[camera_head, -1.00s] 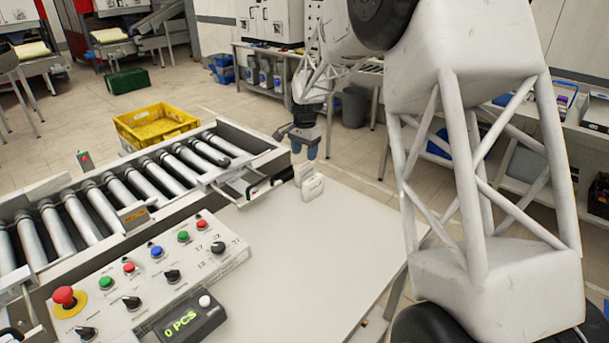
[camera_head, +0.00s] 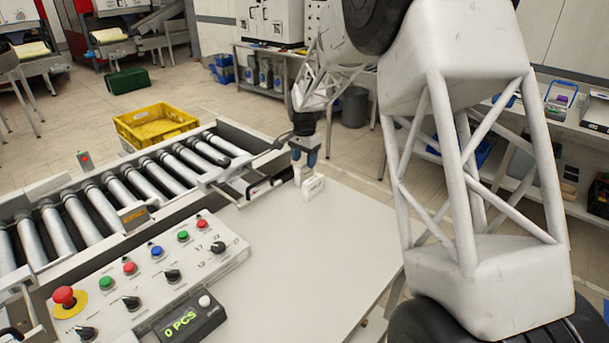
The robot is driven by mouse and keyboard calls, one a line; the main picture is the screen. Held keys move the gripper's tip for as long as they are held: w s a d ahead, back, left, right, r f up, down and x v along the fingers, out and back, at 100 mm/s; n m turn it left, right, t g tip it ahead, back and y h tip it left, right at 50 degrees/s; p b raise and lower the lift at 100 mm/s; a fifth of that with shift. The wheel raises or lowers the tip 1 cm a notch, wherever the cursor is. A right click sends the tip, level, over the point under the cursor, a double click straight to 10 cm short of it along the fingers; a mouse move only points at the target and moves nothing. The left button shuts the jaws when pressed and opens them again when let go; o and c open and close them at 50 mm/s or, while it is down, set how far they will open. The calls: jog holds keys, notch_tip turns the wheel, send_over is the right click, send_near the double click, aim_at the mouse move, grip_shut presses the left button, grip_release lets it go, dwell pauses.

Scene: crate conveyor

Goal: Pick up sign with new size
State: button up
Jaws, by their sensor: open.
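A small white sign (camera_head: 314,187) stands upright on the far end of the white table (camera_head: 300,245), near the conveyor's corner. My gripper (camera_head: 304,166) points down right at the sign, with its blue-grey fingers just above and behind its left part. The gripper is open. A pale piece under the fingers, at the sign's left end, is partly hidden by them. I cannot tell whether the fingers touch the sign.
A roller conveyor (camera_head: 100,262) runs along the left, with a yellow crate (camera_head: 122,128) behind it. A control panel (camera_head: 90,308) with buttons and a counter (camera_head: 180,317) reading 0 PCS sit at the table's front left. The table's middle is clear.

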aim_at(304, 165)
jog(key=shift+f, duration=0.1)
jog(key=shift+f, duration=2.55)
jog(key=shift+c, duration=0.4)
grip_shut()
